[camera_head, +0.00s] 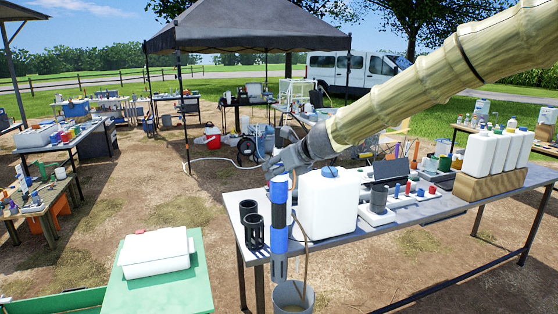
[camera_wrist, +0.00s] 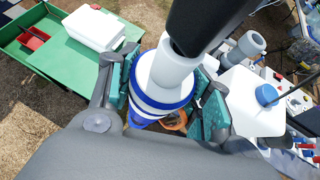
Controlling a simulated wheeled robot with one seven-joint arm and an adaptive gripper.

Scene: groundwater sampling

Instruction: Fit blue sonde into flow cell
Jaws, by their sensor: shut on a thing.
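The blue sonde (camera_head: 279,222) is a tall blue cylinder with black sections, hanging about upright. My gripper (camera_head: 284,173) is shut around its top end. In the wrist view the sonde (camera_wrist: 163,85) shows its pale upper end and blue-and-white bands between the teal finger pads of my gripper (camera_wrist: 165,98). A black part at the top covers some of it. Its lower end is above or in front of a grey bucket (camera_head: 293,297); I cannot tell which.
A white jug (camera_head: 328,205) stands close right of the sonde, and two black tube holders (camera_head: 252,228) stand left of it on the grey table (camera_head: 425,208). White bottles (camera_head: 483,152) stand farther right. A white box (camera_head: 155,252) sits on a green table at left.

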